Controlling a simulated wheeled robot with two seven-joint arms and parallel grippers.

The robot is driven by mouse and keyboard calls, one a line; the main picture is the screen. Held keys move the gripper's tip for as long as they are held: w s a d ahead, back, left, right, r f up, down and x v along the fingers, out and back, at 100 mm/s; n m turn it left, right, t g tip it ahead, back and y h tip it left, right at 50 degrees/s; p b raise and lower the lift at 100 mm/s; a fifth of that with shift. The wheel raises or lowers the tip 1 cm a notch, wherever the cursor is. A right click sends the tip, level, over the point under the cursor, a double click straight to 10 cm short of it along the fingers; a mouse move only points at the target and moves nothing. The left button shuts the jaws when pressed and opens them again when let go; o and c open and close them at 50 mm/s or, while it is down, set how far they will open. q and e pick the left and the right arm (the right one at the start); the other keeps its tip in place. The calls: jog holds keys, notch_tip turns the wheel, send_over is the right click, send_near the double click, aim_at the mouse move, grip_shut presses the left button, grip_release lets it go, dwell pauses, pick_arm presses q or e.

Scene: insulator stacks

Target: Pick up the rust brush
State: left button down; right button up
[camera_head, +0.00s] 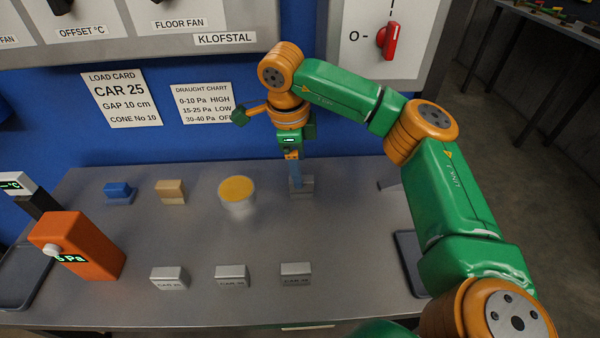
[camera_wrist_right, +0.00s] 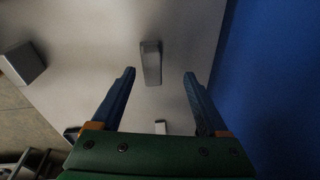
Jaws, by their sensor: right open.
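No label marks the rust brush, and I cannot tell for sure which object it is. A small grey block (camera_head: 307,187) sits in the back row under my right gripper (camera_head: 296,185). In the right wrist view the grey block (camera_wrist_right: 151,62) lies just beyond and between the two separated blue fingertips (camera_wrist_right: 160,74), apparently untouched. The right gripper is open and empty, pointing down. To its left stand a white tin with a yellow top (camera_head: 237,196), a tan block (camera_head: 170,191) and a blue block (camera_head: 118,191). My left gripper is out of view.
Three labelled metal blocks (camera_head: 169,278) (camera_head: 232,275) (camera_head: 296,274) line the front of the grey table (camera_head: 200,235). An orange meter (camera_head: 78,246) stands at left. A dark tray (camera_head: 410,263) lies at right, partly behind my arm. The blue wall (camera_head: 160,150) rises close behind the back row.

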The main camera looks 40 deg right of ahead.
aim_at(301, 190)
jog(key=f, duration=0.1)
jog(key=s+f, duration=0.1)
jog(key=shift+s+a+f, duration=0.25)
jog(key=shift+f, duration=0.15)
jog(key=shift+w+d+f, duration=0.1)
jog(key=shift+d+f, duration=0.05)
jog(key=shift+f, duration=0.5)
jog(key=shift+w+d+f, duration=0.1)
jog(key=shift+f, duration=0.5)
jog(key=shift+w+f, duration=0.1)
grip_shut()
notch_tip(301, 190, up, 3)
jog(key=shift+w, duration=0.1)
jog(key=s+a+r, duration=0.6)
jog(key=a+r, duration=0.4)
jog(key=a, duration=0.2)
jog(key=shift+a, duration=0.4)
